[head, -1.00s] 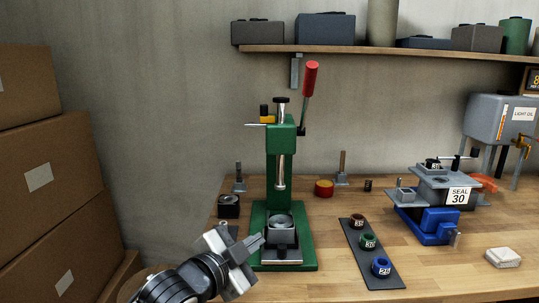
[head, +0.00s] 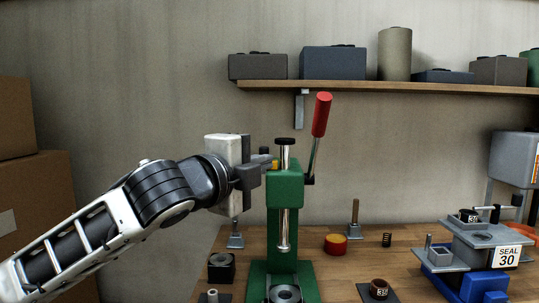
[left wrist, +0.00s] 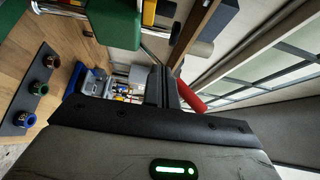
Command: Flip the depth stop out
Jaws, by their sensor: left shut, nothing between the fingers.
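The green arbor press (head: 285,188) stands on the bench with its red lever (head: 322,114) raised. The depth stop's yellow part (head: 275,165) shows at the left of the press head, mostly hidden behind my fingers. In the left wrist view a yellow piece (left wrist: 149,12) and a silver rod (left wrist: 155,33) show beside the green press head (left wrist: 115,20). My left gripper (head: 270,160) is shut and empty, its fingertips close to the yellow part; I cannot tell whether they touch it. It also shows in the left wrist view (left wrist: 160,78). My right gripper is not in view.
A wooden shelf (head: 400,87) with boxes runs along the wall above. The seal fixture (head: 485,245) stands at the right of the bench. Cardboard boxes (head: 30,190) stack at the left.

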